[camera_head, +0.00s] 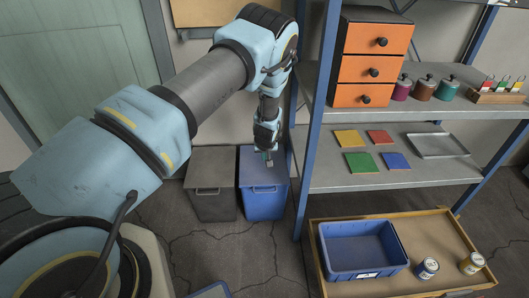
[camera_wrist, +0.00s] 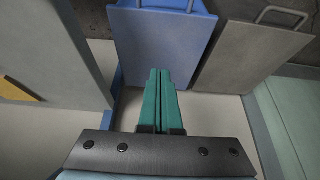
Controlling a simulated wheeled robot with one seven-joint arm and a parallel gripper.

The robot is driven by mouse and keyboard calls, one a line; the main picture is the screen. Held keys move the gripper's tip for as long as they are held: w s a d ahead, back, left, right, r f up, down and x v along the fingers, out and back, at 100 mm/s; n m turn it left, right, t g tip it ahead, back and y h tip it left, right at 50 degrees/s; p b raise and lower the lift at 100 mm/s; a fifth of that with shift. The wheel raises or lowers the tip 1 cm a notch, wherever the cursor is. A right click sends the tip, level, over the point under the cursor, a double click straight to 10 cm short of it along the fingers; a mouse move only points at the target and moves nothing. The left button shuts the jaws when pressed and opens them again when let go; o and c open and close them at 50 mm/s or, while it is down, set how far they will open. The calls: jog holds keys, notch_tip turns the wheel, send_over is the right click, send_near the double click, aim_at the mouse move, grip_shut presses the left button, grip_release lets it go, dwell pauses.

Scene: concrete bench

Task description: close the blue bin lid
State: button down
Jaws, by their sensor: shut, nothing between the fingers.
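The blue bin (camera_head: 264,206) stands on the floor left of the shelf post, with a handle at its front. Its flat blue lid (camera_head: 262,178) appears to lie over the top; I cannot tell whether it is fully down. In the wrist view the blue lid (camera_wrist: 165,35) fills the upper middle, with part of a handle at the top edge. My gripper (camera_head: 268,159) is over the rear part of the lid, fingers pointing down. In the wrist view my gripper (camera_wrist: 160,73) has its green fingers together and empty, overlapping the lid's edge. Contact is unclear.
A grey bin (camera_head: 214,206) stands directly left of the blue one. A blue-posted shelf (camera_head: 330,181) on the right holds orange drawers (camera_head: 371,68), jars and coloured tiles. A wooden tray (camera_head: 425,285) with a blue tub (camera_head: 362,252) and cans is below. Floor in front is clear.

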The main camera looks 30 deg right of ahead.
jog(key=s+a+f+t+b, duration=0.1)
jog(key=s+f+b, duration=0.1)
jog(key=f+b, duration=0.4)
jog(key=s+a+f+t+h+b, duration=0.1)
jog(key=f+b, duration=0.4)
jog(key=f, duration=0.5)
jog(key=shift+s+a+f+t+h+b, duration=0.3)
jog(key=shift+s+t, duration=0.4)
jog(key=shift+s, duration=0.3)
